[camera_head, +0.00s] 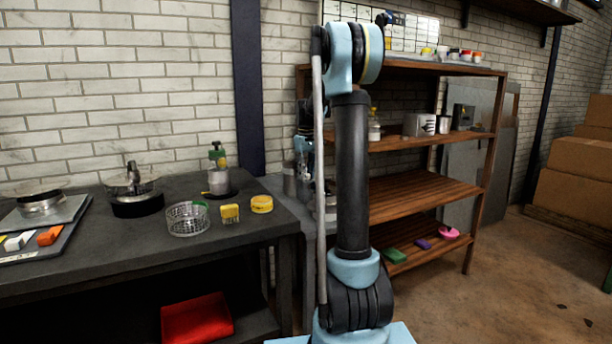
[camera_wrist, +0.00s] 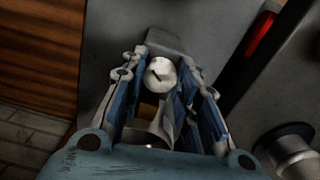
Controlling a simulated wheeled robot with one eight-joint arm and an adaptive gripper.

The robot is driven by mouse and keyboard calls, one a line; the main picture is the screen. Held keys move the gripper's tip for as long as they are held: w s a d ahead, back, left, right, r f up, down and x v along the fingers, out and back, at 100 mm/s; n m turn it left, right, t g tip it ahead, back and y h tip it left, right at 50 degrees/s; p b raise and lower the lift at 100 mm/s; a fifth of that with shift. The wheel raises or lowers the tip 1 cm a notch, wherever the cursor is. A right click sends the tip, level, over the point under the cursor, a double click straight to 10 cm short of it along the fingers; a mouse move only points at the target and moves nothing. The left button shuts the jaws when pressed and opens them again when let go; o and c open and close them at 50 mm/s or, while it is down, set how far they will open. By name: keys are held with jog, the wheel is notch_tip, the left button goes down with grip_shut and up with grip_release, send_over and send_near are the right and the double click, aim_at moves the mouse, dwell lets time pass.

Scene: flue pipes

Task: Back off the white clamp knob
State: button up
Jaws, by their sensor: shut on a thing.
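In the wrist view, a pale round knob (camera_wrist: 160,75) with a dark mark across its face sits between the two fingers of my gripper (camera_wrist: 158,88). The fingers, with blue inner pads, are closed in on either side of it. Below it in that view is a curved metal surface (camera_wrist: 147,138), partly hidden by the fingers. In the head view, my arm covers most of the work spot; part of my gripper (camera_head: 304,148) shows beside it, above a grey metal cylinder (camera_head: 290,180). The knob cannot be made out there.
A wooden shelf unit (camera_head: 425,196) stands behind my arm.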

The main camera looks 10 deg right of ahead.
jog(key=shift+w+d+n, duration=0.1)
jog(key=shift+n, duration=1.4)
jog(key=o, duration=1.1)
jog(key=shift+c, duration=0.2)
jog(key=shift+r, duration=0.1)
notch_tip(320, 180, up, 12)
